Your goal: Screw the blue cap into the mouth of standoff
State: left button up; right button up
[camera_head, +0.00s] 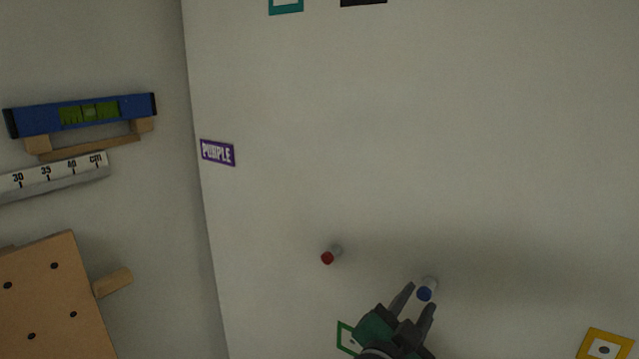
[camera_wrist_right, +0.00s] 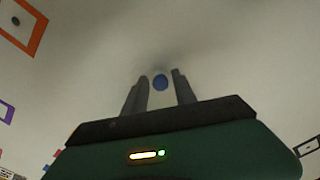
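The blue cap (camera_head: 424,293) sits at the near end of a pale standoff (camera_head: 431,282) that sticks out from the wall. In the right wrist view the blue cap (camera_wrist_right: 160,82) shows as a round blue face between my fingertips. My right gripper (camera_head: 418,296) is open, with its two dark fingers on either side of the cap and gaps to both sides in the wrist view. Whether the cap is seated in the mouth cannot be told. My left gripper is not in view.
A red-capped standoff (camera_head: 330,255) sticks out to the left. A purple label (camera_head: 217,152), a green frame (camera_head: 346,338) and a yellow frame (camera_head: 604,345) are on the wall. A blue level (camera_head: 88,112) and a wooden board (camera_head: 50,295) are at far left.

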jog(key=shift+r+n, duration=0.1)
jog(key=shift+n, duration=0.2)
jog(key=n+p, duration=0.2)
jog(key=p, duration=0.1)
jog(key=n+p, duration=0.2)
jog(key=p, duration=0.1)
jog(key=shift+s+d+r, duration=0.1)
jog(key=shift+r, duration=0.1)
jog(key=shift+f+n, duration=0.25)
jog(key=shift+n, duration=0.25)
jog(key=n+p, duration=0.4)
jog(key=p, duration=0.1)
jog(key=shift+s+d+r+p, duration=0.1)
jog(key=shift+d+r+p, duration=0.05)
jog(key=shift+r+p, duration=0.15)
jog(key=shift+f+n, duration=0.3)
jog(key=shift+n, duration=0.2)
jog(key=shift+f, duration=0.25)
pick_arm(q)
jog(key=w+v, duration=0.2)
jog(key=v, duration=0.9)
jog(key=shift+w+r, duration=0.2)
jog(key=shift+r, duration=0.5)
pick_arm(e)
grip_shut()
